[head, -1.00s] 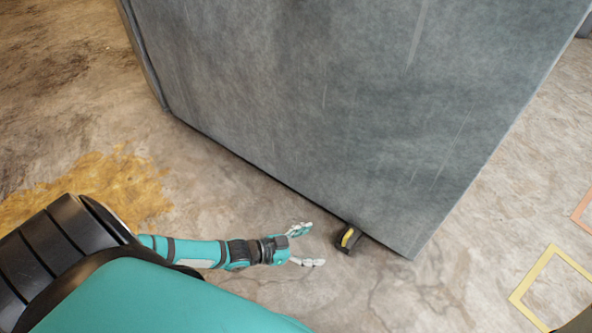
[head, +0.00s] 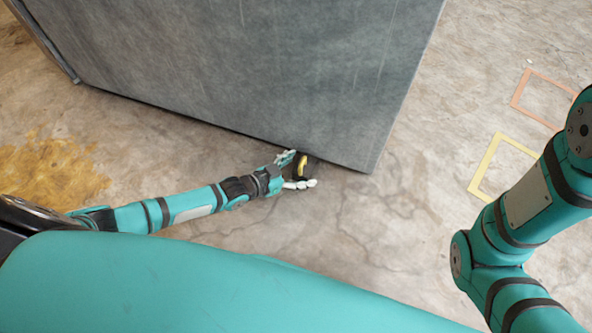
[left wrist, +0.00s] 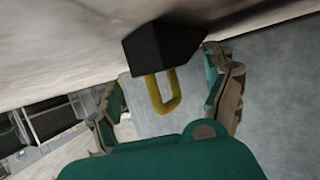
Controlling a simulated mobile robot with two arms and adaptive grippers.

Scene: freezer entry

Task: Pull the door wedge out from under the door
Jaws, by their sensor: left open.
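The door wedge (head: 301,171) is a small black block with a yellow loop handle, at the bottom edge of the grey door (head: 250,75). In the left wrist view the wedge (left wrist: 150,52) is ahead of the palm, and its yellow loop (left wrist: 161,91) hangs between the fingers. My left gripper (head: 298,170) is open, with one finger on each side of the wedge's handle end. Gaps show between the fingers and the loop in the left wrist view (left wrist: 168,90). The wedge's far end by the door is hidden. My right gripper is out of view; only its arm shows.
The door fills the top middle, its right corner near the wedge. Concrete floor (head: 390,240) is clear in front and to the right. A yellow floor outline (head: 487,165) and an orange one (head: 519,88) lie at right. A yellow stain (head: 50,172) is at left.

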